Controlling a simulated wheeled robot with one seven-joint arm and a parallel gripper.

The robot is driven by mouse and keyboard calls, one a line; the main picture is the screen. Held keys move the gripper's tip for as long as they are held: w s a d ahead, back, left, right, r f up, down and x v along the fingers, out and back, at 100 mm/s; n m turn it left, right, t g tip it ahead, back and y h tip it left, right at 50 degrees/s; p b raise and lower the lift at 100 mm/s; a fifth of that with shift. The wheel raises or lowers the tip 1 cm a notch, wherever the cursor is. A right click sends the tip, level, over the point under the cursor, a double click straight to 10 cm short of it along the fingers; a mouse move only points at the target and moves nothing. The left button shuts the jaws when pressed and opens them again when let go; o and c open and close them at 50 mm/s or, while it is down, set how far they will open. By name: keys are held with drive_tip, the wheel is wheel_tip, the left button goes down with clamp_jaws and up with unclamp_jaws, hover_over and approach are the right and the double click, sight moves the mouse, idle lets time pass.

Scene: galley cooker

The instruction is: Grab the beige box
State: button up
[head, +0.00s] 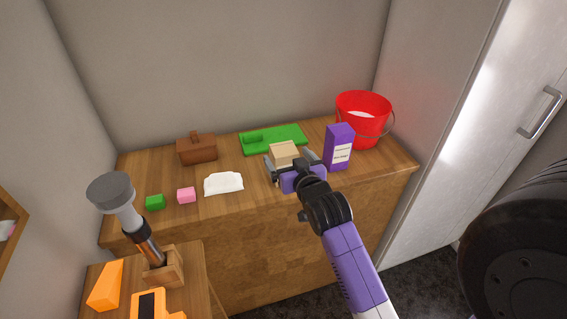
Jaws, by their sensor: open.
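The beige box (284,152) sits on the wooden counter, near its middle right. My gripper (291,160) reaches in from the lower right with its jaws open. One finger shows to the left of the box and the other to its right, so the box appears to lie between them. The gripper's body hides the lower front of the box. I cannot tell whether the fingers touch it.
A purple carton (339,148) and a red bucket (362,118) stand close on the right. A green tray (291,138) lies behind. A white cloth (223,184), pink block (186,195), green block (155,202) and brown basket (197,149) are left. The counter's front edge (270,199) is below.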

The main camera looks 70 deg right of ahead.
drive_tip(key=shift+s+d+f+g, duration=0.1)
drive_tip(key=shift+d+f+g, duration=0.1)
drive_tip(key=shift+f, duration=0.3)
drive_tip(key=shift+d+f+g, duration=0.1)
drive_tip(key=shift+f+g, duration=0.1)
drive_tip(key=shift+f, duration=0.25)
drive_tip(key=shift+f+p+x, duration=0.2)
drive_tip(key=shift+p+x, duration=0.5)
drive_tip(key=shift+x, duration=3.05)
drive_tip(key=shift+a, duration=0.15)
drive_tip(key=c, duration=1.6)
